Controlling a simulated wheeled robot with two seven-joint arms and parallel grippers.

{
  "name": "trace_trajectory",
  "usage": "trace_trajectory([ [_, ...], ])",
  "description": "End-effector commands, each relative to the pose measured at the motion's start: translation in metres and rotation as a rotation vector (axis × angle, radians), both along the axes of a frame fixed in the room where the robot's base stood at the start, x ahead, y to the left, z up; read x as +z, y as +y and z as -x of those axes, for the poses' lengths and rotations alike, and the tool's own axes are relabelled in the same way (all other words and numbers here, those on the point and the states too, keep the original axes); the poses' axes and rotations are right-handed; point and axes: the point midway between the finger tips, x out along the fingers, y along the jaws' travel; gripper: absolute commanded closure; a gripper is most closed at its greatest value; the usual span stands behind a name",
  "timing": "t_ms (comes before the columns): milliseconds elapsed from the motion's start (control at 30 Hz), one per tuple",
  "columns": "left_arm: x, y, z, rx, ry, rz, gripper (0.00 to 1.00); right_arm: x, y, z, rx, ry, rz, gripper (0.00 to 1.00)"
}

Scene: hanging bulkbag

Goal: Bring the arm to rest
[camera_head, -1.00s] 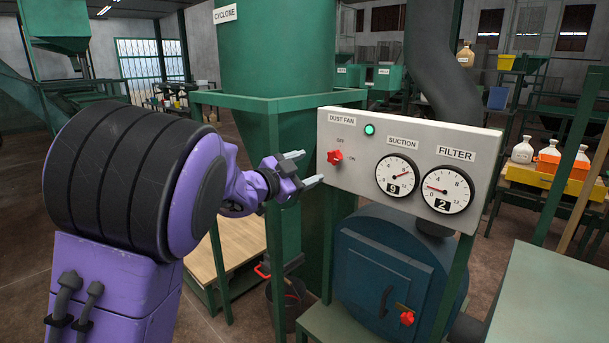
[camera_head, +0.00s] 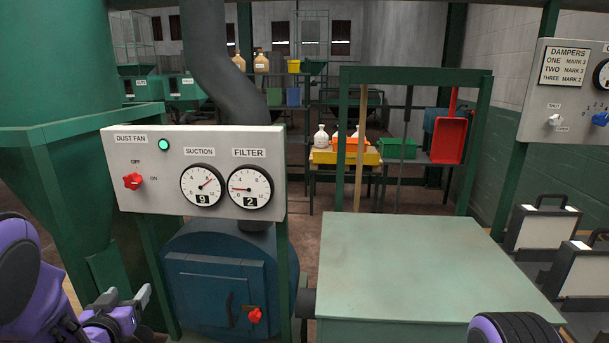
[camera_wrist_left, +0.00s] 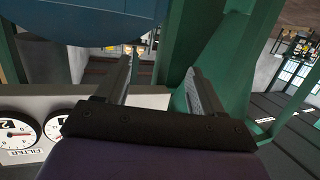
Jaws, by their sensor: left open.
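My left gripper (camera_head: 125,300) is at the lower left of the head view, below the dust fan panel (camera_head: 230,140) and left of the blue drum (camera_head: 215,265). Its two fingers stand apart and hold nothing; they also show in the left wrist view (camera_wrist_left: 157,88). The panel has a red knob (camera_head: 133,181), a lit green lamp (camera_head: 163,144), a suction gauge (camera_head: 202,185) and a filter gauge (camera_head: 250,187). A purple and black part of me shows at the bottom right edge; my right gripper is not in view.
A pale green table (camera_head: 425,260) stands right of the drum with a bare top. The green cyclone frame (camera_head: 60,190) is close at the left. The dampers panel (camera_head: 570,95) and silver cases (camera_head: 540,230) are at the right.

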Motion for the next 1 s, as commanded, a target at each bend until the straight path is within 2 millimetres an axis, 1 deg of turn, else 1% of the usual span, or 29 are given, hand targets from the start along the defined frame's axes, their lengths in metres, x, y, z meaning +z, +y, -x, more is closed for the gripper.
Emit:
trace_trajectory([
  [33, -0.046, -0.008, 0.018, 0.043, 0.079, 0.063, 0.32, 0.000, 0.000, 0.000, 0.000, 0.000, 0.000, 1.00],
  [67, -0.071, -0.013, 0.030, 0.071, 0.124, 0.096, 0.32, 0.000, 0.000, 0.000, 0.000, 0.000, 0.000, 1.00],
  [100, -0.102, -0.020, 0.048, 0.108, 0.184, 0.137, 0.32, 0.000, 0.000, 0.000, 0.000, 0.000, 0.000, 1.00],
  [167, -0.147, -0.030, 0.080, 0.163, 0.279, 0.189, 0.32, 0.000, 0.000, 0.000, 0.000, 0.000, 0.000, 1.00],
  [200, -0.174, -0.038, 0.103, 0.201, 0.343, 0.218, 0.32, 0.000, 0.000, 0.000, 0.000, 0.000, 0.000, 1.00],
  [267, -0.211, -0.048, 0.142, 0.255, 0.445, 0.255, 0.32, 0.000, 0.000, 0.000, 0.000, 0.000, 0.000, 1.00],
  [300, -0.233, -0.056, 0.170, 0.288, 0.515, 0.275, 0.32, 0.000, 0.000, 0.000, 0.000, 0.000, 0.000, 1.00],
  [367, -0.262, -0.068, 0.212, 0.329, 0.619, 0.296, 0.32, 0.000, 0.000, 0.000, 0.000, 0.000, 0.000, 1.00],
  [400, -0.277, -0.076, 0.239, 0.350, 0.684, 0.307, 0.32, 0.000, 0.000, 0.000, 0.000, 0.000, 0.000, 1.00],
  [500, -0.304, -0.093, 0.294, 0.371, 0.822, 0.325, 0.32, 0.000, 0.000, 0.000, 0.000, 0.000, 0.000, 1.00],
  [600, -0.319, -0.100, 0.327, 0.380, 0.905, 0.329, 0.32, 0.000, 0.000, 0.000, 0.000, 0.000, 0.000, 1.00],
  [633, -0.322, -0.099, 0.333, 0.382, 0.919, 0.326, 0.32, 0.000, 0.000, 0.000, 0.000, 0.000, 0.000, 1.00],
  [733, -0.325, -0.099, 0.341, 0.385, 0.937, 0.321, 0.32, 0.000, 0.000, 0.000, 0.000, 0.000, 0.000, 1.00],
  [1000, -0.325, -0.099, 0.340, 0.385, 0.934, 0.321, 0.32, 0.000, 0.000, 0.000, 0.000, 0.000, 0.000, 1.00],
])
